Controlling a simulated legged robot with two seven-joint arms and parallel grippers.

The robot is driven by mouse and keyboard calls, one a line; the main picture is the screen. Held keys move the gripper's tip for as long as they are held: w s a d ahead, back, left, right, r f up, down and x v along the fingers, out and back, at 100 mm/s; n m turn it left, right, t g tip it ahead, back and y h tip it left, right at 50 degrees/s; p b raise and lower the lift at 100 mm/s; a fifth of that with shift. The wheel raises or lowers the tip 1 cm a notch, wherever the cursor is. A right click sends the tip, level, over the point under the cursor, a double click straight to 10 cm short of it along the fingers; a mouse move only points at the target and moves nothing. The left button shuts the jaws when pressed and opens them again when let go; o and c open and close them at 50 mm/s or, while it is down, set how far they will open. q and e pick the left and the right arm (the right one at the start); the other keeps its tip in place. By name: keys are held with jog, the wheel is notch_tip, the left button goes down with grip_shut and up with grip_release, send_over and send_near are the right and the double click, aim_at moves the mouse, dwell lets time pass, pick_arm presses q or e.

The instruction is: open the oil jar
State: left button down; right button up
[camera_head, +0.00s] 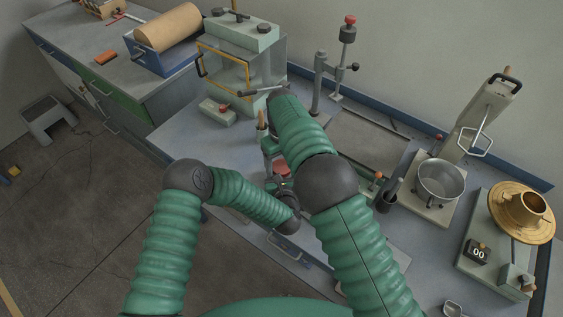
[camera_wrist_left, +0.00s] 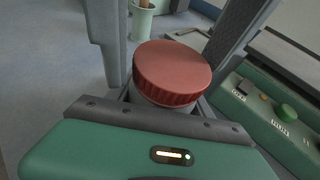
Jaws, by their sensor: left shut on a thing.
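The oil jar shows as a round red ribbed lid (camera_wrist_left: 172,72) in the left wrist view, between the two grey fingers of my left gripper. The lid sits on the jar; its body is mostly hidden below. In the head view the red lid (camera_head: 282,168) is partly covered by my arms. My left gripper (camera_head: 282,186) is shut on the jar, low over the bench. My right gripper (camera_head: 262,91) is away from the jar, near the glass-fronted box; its fingers are seen edge-on, so their opening is unclear.
A glass-fronted box (camera_head: 240,62) stands behind. A pale green cup (camera_wrist_left: 143,22) with a wooden handle is close to the jar. A green control panel (camera_wrist_left: 272,108) lies to the right in the wrist view. A metal bowl (camera_head: 440,180) and brass piece (camera_head: 521,212) stand at right.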

jog(key=shift+o, duration=0.5)
jog(key=shift+r, duration=0.1)
notch_tip(320, 180, up, 4)
jog(key=shift+r, duration=0.2)
pick_arm(q)
jog(key=shift+c, duration=1.6)
grip_release()
